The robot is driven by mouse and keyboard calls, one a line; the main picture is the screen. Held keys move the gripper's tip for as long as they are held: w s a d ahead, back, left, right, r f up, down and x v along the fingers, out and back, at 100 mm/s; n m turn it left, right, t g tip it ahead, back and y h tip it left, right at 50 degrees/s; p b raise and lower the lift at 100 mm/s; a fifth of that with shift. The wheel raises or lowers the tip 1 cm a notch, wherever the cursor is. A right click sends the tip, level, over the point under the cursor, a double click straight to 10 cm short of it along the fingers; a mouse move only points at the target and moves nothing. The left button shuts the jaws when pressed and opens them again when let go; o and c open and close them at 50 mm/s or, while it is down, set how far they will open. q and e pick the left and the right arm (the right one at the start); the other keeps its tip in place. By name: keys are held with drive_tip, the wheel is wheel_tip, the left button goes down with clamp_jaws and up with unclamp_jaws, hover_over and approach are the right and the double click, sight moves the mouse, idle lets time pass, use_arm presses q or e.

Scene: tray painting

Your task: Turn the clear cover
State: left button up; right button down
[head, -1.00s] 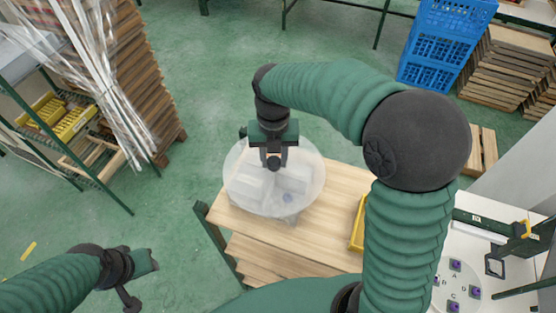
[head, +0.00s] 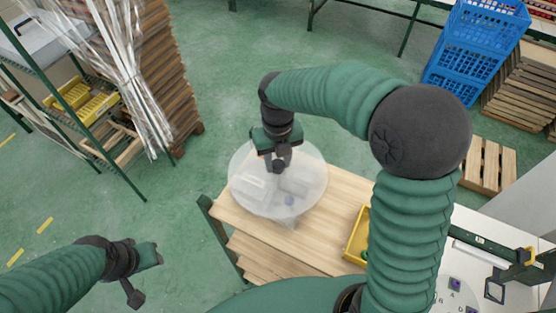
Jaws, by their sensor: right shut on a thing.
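The clear cover (head: 305,178) is a round, see-through disc over the left end of the wooden table. My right gripper (head: 278,164) is above its middle, shut on the cover's dark knob. Pale shapes and a small bluish spot show through the cover; their detail is blurred. I cannot tell whether the cover rests on what is below it. My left gripper (head: 148,277) is at the lower left over the floor, open and empty, well away from the cover.
The wooden table (head: 285,245) has bare room right of the cover. A yellow bin (head: 357,238) stands there, partly behind my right arm. A white table with a lettered disc (head: 455,296) is at the lower right. Blue crates (head: 472,50) and a green shelf (head: 75,110) stand farther off.

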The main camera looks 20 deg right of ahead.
sight(277, 162)
drive_tip(key=shift+w, duration=0.1)
drive_tip(key=c, duration=1.2)
unclamp_jaws()
drive_tip(key=shift+c, duration=0.2)
drive_tip(key=shift+o, duration=1.1)
drive_tip(key=shift+w, duration=0.1)
wheel_tip(277, 162, up, 17)
drive_tip(key=b, duration=0.4)
drive_tip(key=shift+w+f, duration=0.15)
drive_tip(key=shift+f, duration=0.05)
